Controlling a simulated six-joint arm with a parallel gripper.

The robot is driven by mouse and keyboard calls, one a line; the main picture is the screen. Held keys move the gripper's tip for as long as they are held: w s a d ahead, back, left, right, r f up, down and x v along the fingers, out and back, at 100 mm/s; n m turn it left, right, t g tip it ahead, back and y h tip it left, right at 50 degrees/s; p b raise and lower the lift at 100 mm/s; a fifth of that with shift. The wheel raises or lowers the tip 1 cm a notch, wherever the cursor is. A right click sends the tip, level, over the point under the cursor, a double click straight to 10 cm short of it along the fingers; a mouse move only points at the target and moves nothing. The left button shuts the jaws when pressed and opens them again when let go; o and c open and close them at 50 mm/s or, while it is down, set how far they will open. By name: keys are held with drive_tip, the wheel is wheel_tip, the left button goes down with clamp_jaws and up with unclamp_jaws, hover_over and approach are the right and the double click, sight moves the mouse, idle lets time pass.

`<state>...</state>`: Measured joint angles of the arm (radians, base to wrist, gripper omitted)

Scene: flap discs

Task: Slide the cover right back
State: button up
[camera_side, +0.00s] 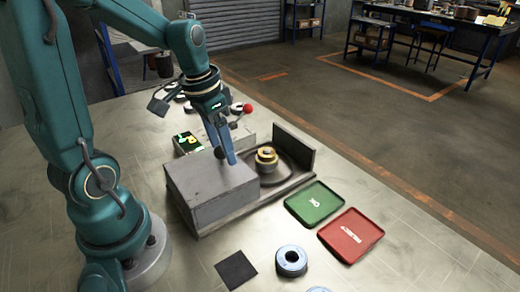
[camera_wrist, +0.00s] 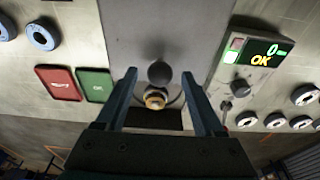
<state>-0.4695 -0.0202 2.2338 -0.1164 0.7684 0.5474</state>
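The cover (camera_side: 212,188) is a grey box-shaped lid on a low base (camera_side: 285,186), at the end nearer my arm. In the wrist view the cover (camera_wrist: 150,25) fills the upper middle. A dark round knob (camera_wrist: 160,73) stands on it and also shows in the side view (camera_side: 219,152). A brass-coloured disc stack (camera_side: 266,159) sits uncovered in the base's recess; it also shows in the wrist view (camera_wrist: 155,99). My gripper (camera_side: 229,158) is at the knob. In the wrist view its fingers (camera_wrist: 159,76) are apart, one either side of the knob, with gaps visible.
An upright plate (camera_side: 295,148) closes the base's far end. A green tray (camera_side: 314,203) and a red tray (camera_side: 351,236) lie beside it. A red-ball lever (camera_side: 247,108) and several discs stand behind. A blue disc (camera_side: 291,260) lies in front.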

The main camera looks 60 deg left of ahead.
sight(227, 173)
drive_tip(key=shift+r, duration=4.05)
drive_tip(key=shift+d, duration=0.15)
drive_tip(key=s+d+f+t, duration=0.2)
drive_tip(key=s+d+t, duration=0.1)
drive_tip(key=s+d, duration=0.4)
drive_tip(key=shift+d+t, duration=0.3)
drive_tip(key=shift+d, duration=0.65)
drive_tip(key=shift+f, duration=0.1)
